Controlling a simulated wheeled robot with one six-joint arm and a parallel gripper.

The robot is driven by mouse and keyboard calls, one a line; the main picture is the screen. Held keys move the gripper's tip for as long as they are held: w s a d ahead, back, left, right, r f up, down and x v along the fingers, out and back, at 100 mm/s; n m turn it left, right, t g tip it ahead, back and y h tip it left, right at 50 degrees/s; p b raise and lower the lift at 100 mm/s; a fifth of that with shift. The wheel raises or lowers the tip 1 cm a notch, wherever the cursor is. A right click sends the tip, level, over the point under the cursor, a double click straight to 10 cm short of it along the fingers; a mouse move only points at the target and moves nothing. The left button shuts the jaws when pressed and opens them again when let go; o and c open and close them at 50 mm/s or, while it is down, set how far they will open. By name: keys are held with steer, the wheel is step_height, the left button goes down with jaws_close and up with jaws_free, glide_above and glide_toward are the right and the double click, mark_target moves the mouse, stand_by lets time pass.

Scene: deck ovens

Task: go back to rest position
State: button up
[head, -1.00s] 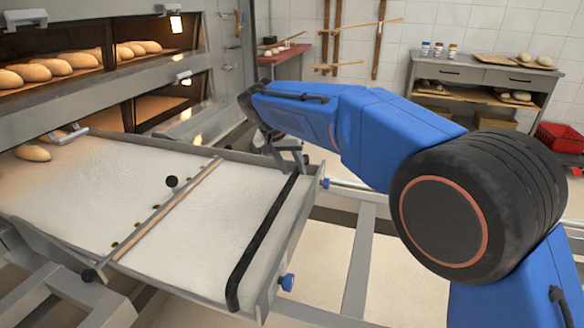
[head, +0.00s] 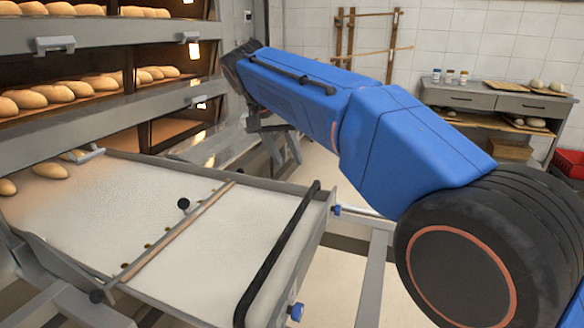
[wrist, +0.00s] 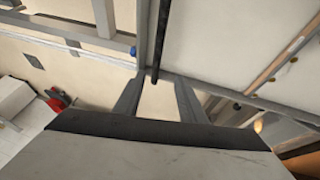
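My blue arm (head: 300,90) reaches across the right of the head view, with its far end beyond the loader's right end. In the wrist view my gripper (wrist: 157,97) shows two grey fingers standing apart, with nothing between them. It is open and empty. Below the fingers, the wrist view shows the loader's black bar (wrist: 162,35) and grey frame edge. I cannot clearly make out the fingers in the head view. The loader (head: 330,200) has a pale cloth bed, a wooden strip (head: 185,235) and a black bar across it.
Deck ovens (head: 100,105) with bread loaves (head: 100,83) stand at the left. Two loaves lie at the loader's oven end. A shelf table (head: 480,100) with jars and dough stands at the back right, beside a red crate (head: 570,162). Open floor shows between loader and table.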

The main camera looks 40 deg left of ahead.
steer(key=shift+s+r, duration=0.3)
steer(key=shift+r, duration=0.25)
steer(key=w+d+r, duration=0.2)
steer(key=w+d, duration=0.2)
steer(key=d, duration=0.8)
steer(key=w+d+r+m+g, duration=0.1)
steer(key=w+d, duration=0.4)
steer(key=d, duration=0.7)
steer(key=w+d+r, duration=0.2)
steer(key=w+d, duration=0.2)
steer(key=d, duration=0.8)
steer(key=s+d+f+m, duration=0.1)
steer(key=s+d+f, duration=0.1)
steer(key=d, duration=0.9)
steer(key=s+d+f, duration=0.2)
steer(key=s+d, duration=0.1)
steer(key=d, duration=0.8)
steer(key=s+d+f+m, duration=0.2)
steer(key=s+d+f, duration=1.6)
steer(key=s+d, duration=0.1)
steer(key=shift+s+d+f+t, duration=0.35)
steer(key=shift+s+t, duration=0.05)
steer(key=shift+s, duration=0.5)
